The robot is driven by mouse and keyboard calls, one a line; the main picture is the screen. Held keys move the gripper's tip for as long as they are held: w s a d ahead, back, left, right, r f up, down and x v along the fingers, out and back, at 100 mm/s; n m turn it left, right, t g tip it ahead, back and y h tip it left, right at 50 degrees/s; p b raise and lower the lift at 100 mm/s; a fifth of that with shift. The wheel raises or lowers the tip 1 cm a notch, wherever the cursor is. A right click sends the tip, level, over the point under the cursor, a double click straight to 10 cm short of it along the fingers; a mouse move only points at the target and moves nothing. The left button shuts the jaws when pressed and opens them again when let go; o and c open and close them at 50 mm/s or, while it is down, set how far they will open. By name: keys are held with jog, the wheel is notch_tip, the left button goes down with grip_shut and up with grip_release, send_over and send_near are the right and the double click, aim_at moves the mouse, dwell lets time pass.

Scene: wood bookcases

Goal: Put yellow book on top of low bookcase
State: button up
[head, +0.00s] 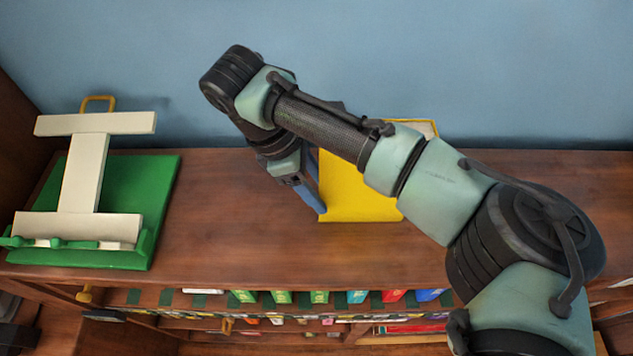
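The yellow book (355,193) is at the top of the low bookcase (220,215), near the middle, partly hidden behind my arm. Its yellow cover faces the camera, and a pale edge shows at its upper right. My gripper (315,205) is at the left side of the book, pointing down. A blue-grey finger lies along the book's left edge. The other finger is hidden, so I cannot tell whether the gripper holds the book or only sits beside it.
A green base with a white I-shaped stand (85,175) occupies the left end of the top. Several coloured books (320,297) stand on the shelf below the front edge. A blue wall (480,70) rises behind. The wooden top between stand and book is clear.

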jog(key=shift+o, duration=1.2)
jog(key=shift+r, duration=0.15)
jog(key=b+v, duration=0.1)
jog(key=v, duration=1.1)
